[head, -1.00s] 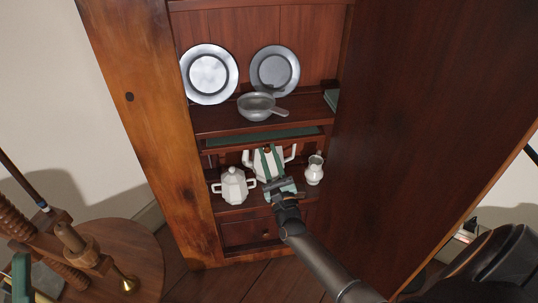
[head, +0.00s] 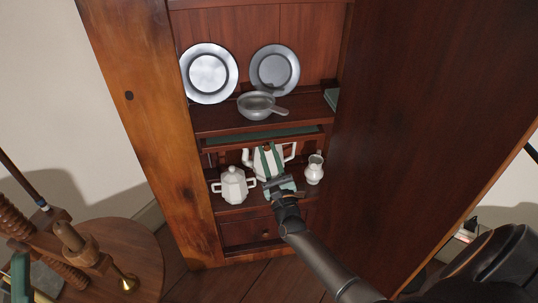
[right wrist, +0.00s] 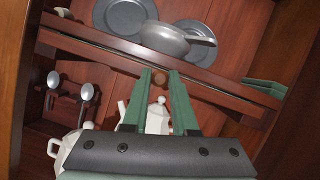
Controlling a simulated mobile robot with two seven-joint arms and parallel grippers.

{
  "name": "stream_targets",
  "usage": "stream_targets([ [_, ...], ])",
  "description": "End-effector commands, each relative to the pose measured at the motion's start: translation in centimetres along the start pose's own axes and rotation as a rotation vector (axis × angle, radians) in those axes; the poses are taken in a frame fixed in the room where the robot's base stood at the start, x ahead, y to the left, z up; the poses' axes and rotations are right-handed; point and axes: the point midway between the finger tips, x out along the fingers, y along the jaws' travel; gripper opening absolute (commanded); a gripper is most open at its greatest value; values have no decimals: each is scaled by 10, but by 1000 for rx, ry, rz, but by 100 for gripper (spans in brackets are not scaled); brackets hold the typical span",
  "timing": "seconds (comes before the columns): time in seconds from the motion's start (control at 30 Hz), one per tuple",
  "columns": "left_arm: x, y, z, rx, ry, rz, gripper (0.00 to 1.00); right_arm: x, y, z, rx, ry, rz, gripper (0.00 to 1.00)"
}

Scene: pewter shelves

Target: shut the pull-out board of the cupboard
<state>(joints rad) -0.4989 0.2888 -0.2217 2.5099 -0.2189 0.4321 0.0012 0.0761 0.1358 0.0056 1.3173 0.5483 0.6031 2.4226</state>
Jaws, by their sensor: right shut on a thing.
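The pull-out board (head: 222,146) of the cupboard is a dark wooden slide with a green top, under the shelf with the plates. It sticks out a little at the front. In the right wrist view its front edge (right wrist: 215,97) runs slanting across the picture, with a small round wooden knob (right wrist: 158,78). My right gripper (head: 267,150) reaches up from below, and its green fingers are closed on the knob, one on each side; it also shows in the right wrist view (right wrist: 160,76). My left gripper is not in view.
Below the board stand a white teapot (head: 275,165), partly hidden behind my fingers, a lidded white sugar bowl (head: 233,187) and a small jug (head: 314,170). A pewter pan (head: 257,106) sits on the shelf above. A round wooden table (head: 140,262) stands at lower left.

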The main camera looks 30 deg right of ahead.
Motion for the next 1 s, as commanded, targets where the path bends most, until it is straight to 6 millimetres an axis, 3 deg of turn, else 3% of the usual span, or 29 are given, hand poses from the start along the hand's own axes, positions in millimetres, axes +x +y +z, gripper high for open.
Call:
stream_targets([
  [0.1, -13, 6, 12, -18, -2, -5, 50, 16, 1, -11, -2, -4, -1, 0],
  [0.3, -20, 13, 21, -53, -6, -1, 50, 35, 0, -17, 0, -1, 0, 0],
  [0.63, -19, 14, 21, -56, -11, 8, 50, 40, -1, -15, 0, 2, 1, 0],
  [0.67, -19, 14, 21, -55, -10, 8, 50, 40, -1, -15, 0, 1, 1, 30],
  [0.9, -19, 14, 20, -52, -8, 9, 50, 38, -2, -15, 0, 0, -1, 57],
  [1.0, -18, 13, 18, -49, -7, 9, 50, 30, -2, -15, -1, 2, 0, 57],
])
